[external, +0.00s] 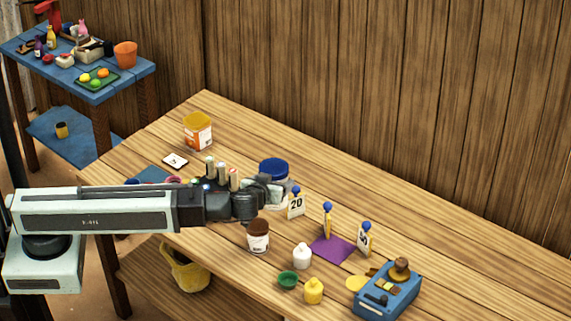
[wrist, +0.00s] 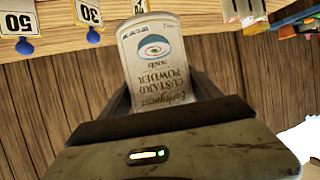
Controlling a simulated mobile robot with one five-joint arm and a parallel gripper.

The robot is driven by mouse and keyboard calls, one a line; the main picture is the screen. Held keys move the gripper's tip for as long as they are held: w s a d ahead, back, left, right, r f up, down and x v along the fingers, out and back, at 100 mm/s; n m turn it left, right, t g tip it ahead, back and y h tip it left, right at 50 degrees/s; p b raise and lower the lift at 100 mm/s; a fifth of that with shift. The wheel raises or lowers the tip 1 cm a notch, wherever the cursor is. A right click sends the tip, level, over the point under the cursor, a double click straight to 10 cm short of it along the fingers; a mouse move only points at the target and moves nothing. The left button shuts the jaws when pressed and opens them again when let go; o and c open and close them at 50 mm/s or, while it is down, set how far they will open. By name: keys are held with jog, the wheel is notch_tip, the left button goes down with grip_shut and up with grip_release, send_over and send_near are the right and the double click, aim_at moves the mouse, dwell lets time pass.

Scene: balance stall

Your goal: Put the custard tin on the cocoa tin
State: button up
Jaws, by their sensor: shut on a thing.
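My gripper (external: 272,188) is shut on the custard tin (wrist: 160,62). In the wrist view the tin's pale label reads custard powder upside down, between the two fingers.
A number card marked 20 (external: 296,204) stands just right of my gripper. More cards stand by a purple mat (external: 331,248). A white bottle (external: 302,256), green bowl (external: 288,280), yellow bottle (external: 313,291) and blue scale (external: 388,296) are nearby. A yellow-lidded tub (external: 198,131) stands behind.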

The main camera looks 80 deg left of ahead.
jog(key=s+d+n+g+y, duration=0.1)
jog(key=s+n+g, duration=0.15)
jog(key=s, duration=0.25)
jog(key=b, duration=0.8)
send_over(257, 225)
notch_tip(257, 225, down, 8)
jog(key=shift+w+r, duration=0.1)
jog(key=shift+r, duration=0.35)
jog(key=o, duration=1.8)
jog(key=shift+c, duration=0.2)
